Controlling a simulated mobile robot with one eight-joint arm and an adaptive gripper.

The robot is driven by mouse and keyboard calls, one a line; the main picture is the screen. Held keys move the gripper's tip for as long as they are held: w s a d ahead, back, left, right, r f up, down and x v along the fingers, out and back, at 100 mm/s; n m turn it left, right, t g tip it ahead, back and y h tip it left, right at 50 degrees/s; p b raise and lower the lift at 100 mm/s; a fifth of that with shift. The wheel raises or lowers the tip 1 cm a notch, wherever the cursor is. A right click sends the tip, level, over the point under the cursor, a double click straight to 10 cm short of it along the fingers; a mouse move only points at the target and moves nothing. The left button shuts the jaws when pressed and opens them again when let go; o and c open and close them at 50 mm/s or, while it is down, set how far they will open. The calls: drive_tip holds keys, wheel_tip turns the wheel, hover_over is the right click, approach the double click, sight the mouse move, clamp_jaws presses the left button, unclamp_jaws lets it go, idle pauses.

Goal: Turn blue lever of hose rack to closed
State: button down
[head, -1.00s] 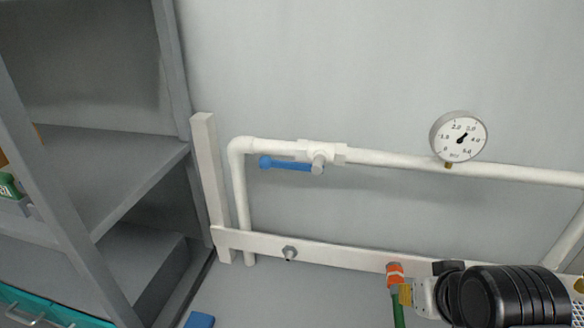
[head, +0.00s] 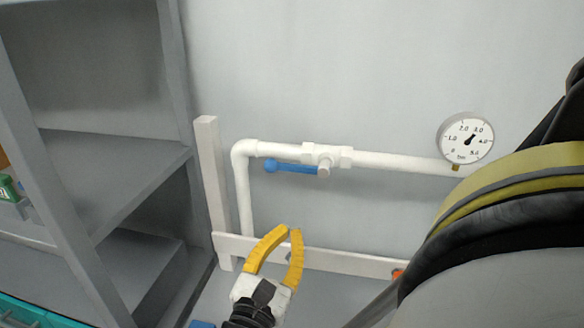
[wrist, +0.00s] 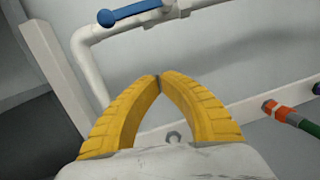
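The blue lever (head: 293,168) sits on a white valve (head: 325,160) in the upper pipe of the hose rack (head: 400,163). It points left from the valve, roughly along the pipe, with a rounded knob at its free end. The lever also shows at the top of the wrist view (wrist: 130,13), with part of the valve cut off there. My gripper (head: 290,230) has yellow fingers and is below the lever, in front of the lower white rail, apart from the lever. In the wrist view its fingertips (wrist: 158,77) meet with nothing visible between them.
A pressure gauge (head: 465,138) stands on the pipe at right. Grey shelving (head: 110,160) is close on the left, beside a white post (head: 211,180). An orange hose connector (wrist: 282,111) is on the lower rail (head: 340,260). My arm covers the head view's lower right.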

sight(296, 169)
drive_tip(key=s+a+r+n+t+y, duration=0.1)
drive_tip(key=s+a+n+y, duration=0.1)
drive_tip(key=s, duration=0.1)
drive_tip(key=w+r, duration=0.7)
drive_tip(key=w, duration=0.2)
drive_tip(key=shift+d+n+t, duration=0.3)
drive_tip(key=shift+p, duration=0.3)
drive_tip(key=shift+a+r+m, duration=0.15)
drive_tip(key=shift+r+m, duration=0.05)
drive_tip(key=shift+m, duration=0.2)
